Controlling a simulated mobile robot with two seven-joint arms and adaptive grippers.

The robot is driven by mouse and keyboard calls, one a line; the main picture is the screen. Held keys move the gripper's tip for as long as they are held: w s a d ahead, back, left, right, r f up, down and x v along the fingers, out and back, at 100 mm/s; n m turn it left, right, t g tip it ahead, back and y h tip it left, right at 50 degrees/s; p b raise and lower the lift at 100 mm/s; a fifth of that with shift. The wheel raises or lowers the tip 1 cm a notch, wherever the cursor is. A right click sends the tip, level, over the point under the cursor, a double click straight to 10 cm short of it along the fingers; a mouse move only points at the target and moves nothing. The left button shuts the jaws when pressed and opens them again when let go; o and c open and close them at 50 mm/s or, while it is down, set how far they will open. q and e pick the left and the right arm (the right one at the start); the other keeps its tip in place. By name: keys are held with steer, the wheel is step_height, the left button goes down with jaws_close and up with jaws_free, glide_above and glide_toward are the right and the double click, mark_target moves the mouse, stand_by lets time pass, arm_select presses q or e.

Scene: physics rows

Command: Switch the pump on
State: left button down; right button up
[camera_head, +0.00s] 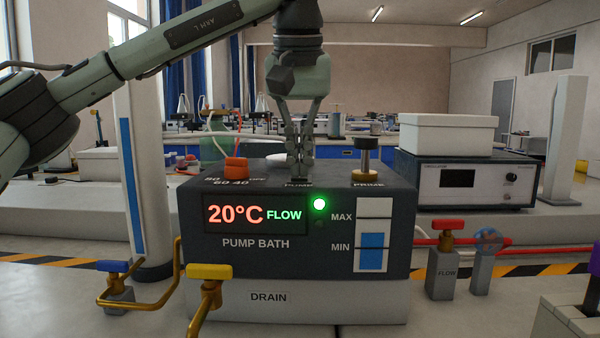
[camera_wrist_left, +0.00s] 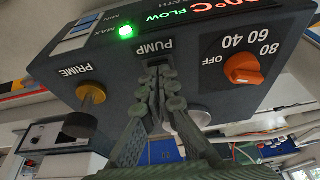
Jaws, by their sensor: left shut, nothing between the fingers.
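The pump bath (camera_head: 255,260) is a dark box on a pale base; it also shows in the left wrist view (camera_wrist_left: 190,65). Its display (camera_head: 255,214) reads 20°C and FLOW, and a green light (camera_head: 319,204) is lit. In the wrist view the light (camera_wrist_left: 126,32) is green too. My left gripper (camera_head: 300,176) is shut and empty, pointing down at the top of the box by the PUMP label. In the wrist view its fingertips (camera_wrist_left: 160,72) are right at that label (camera_wrist_left: 153,48). The pump switch is hidden by the fingers; I cannot tell whether they touch it.
An orange dial (camera_head: 236,170) sits left of the gripper, and the black PRIME knob (camera_head: 366,146) on a brass base stands right. Yellow (camera_head: 210,272) and blue (camera_head: 114,267) valve handles are in front at left. A red-handled FLOW valve (camera_head: 447,226) stands at right.

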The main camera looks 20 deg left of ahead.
arm_select(q)
steer(key=shift+r+p, duration=2.55)
steer(key=shift+p, duration=0.05)
steer(key=shift+r, duration=0.95)
